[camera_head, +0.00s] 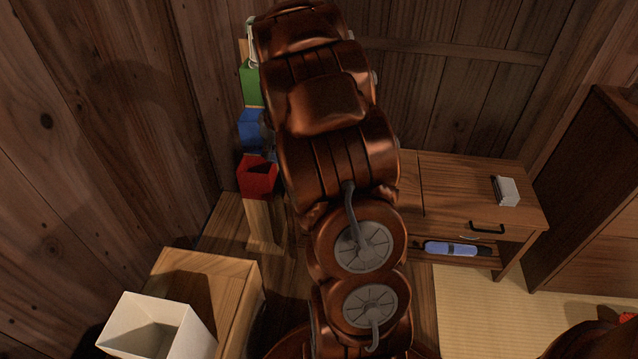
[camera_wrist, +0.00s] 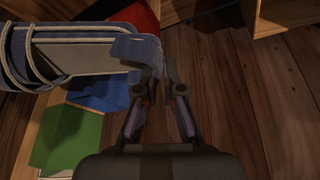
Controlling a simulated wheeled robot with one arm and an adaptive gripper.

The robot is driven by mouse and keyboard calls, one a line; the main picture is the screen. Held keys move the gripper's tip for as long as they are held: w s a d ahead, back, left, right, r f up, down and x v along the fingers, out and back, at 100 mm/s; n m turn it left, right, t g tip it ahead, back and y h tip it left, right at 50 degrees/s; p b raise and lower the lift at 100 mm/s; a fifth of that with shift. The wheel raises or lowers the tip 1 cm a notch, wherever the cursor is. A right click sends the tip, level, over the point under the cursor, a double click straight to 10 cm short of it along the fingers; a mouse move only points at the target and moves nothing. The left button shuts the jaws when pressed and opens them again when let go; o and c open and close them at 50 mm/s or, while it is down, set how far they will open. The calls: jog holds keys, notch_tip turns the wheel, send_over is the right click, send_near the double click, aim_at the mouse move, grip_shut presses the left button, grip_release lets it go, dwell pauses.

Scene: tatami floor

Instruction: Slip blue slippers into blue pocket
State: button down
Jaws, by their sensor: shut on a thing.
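The blue slippers (camera_wrist: 90,52), with pale soles and light edging, are held together in my gripper (camera_wrist: 155,82) in the wrist view. The fingers are shut on one end, and the slippers stretch out to the left. The blue pocket (camera_wrist: 98,94) lies beyond the slippers in the wrist view and is partly covered by them. In the head view the blue pocket (camera_head: 250,128) sits on the rack between a green pocket and a red one, just left of my arm. My arm hides the gripper there. I cannot tell whether slippers and pocket touch.
The green pocket (camera_head: 251,85) is above and the red pocket (camera_head: 257,178) below the blue one. A white bin (camera_head: 130,330) and wooden box (camera_head: 205,263) stand front left. A low table (camera_head: 455,190) and dark cabinet (camera_head: 590,180) stand right, beside tatami (camera_head: 480,310).

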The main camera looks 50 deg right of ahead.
jog(key=s+d+f+b, duration=0.1)
jog(key=d+f+b, duration=0.1)
jog(key=f, duration=0.3)
jog(key=d+f+b, duration=0.2)
jog(key=f+b, duration=0.2)
jog(key=f, duration=0.1)
jog(key=s+d+f+b, duration=0.1)
jog(key=d+f+b, duration=0.1)
jog(key=f, duration=0.4)
jog(key=shift+s+b, duration=0.35)
jog(key=shift+b, duration=0.1)
jog(key=shift+f, duration=0.15)
jog(key=c, duration=1.3)
grip_release()
